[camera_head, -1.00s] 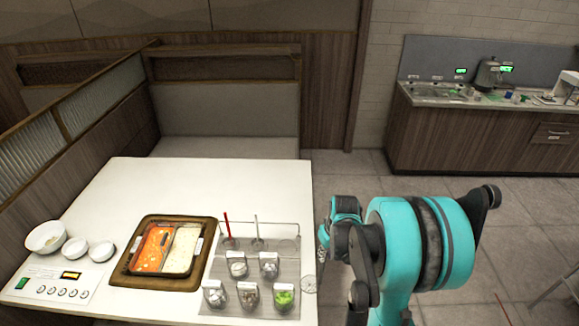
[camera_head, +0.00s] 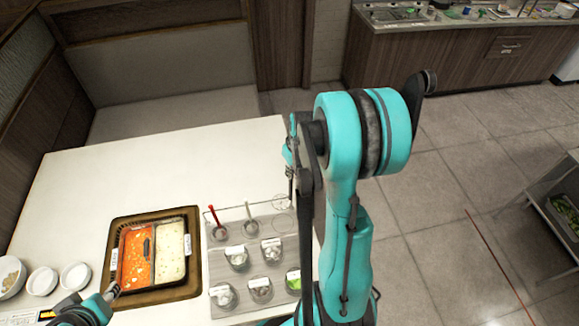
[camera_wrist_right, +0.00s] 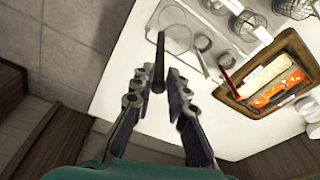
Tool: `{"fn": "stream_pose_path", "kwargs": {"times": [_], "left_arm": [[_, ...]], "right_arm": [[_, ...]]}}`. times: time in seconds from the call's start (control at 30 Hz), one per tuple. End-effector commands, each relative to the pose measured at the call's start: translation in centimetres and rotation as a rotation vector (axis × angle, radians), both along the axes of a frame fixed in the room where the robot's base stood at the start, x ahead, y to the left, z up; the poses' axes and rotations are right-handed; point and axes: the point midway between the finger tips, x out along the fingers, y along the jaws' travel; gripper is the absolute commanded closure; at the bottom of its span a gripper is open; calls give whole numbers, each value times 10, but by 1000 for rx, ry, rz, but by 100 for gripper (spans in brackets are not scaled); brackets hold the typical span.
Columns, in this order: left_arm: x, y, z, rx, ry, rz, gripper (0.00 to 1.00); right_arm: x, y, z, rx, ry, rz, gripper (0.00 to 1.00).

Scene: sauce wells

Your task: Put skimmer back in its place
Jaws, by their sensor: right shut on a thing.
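My right gripper (camera_head: 290,160) is shut on the dark handle of the skimmer (camera_wrist_right: 158,62), above the table's right edge. In the right wrist view the handle is between the fingers (camera_wrist_right: 166,88), and the skimmer's round, thin head (camera_wrist_right: 175,32) lies beyond the fingertips, over the rack area. In the head view a faint ring shows near the rack's right end; I cannot tell skimmer from holder ring there. The wire rack (camera_head: 262,206) holds a red-handled ladle (camera_head: 215,222) and a grey-handled ladle (camera_head: 249,218). My left gripper (camera_head: 113,291) shows only partly at lower left.
Several labelled jars (camera_head: 237,257) stand in front of the rack. A two-part soup pot (camera_head: 154,252) sits in a brown tray (camera_head: 192,286) to the left. White bowls (camera_head: 42,281) stand at far left. The white table (camera_head: 130,165) is clear behind.

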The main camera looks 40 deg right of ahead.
Motion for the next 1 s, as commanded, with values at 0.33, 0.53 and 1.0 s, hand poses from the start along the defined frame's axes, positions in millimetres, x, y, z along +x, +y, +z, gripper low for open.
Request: {"fn": "stream_pose_path", "kwargs": {"times": [0.33, 0.53, 1.0], "left_arm": [[0, 0, -21, 0, 0, 0, 60], [0, 0, -38, 0, 0, 0, 60], [0, 0, -75, 0, 0, 0, 60]], "right_arm": [[0, 0, -28, 0, 0, 0, 100], [0, 0, -46, 0, 0, 0, 100], [0, 0, -85, 0, 0, 0, 100]]}}
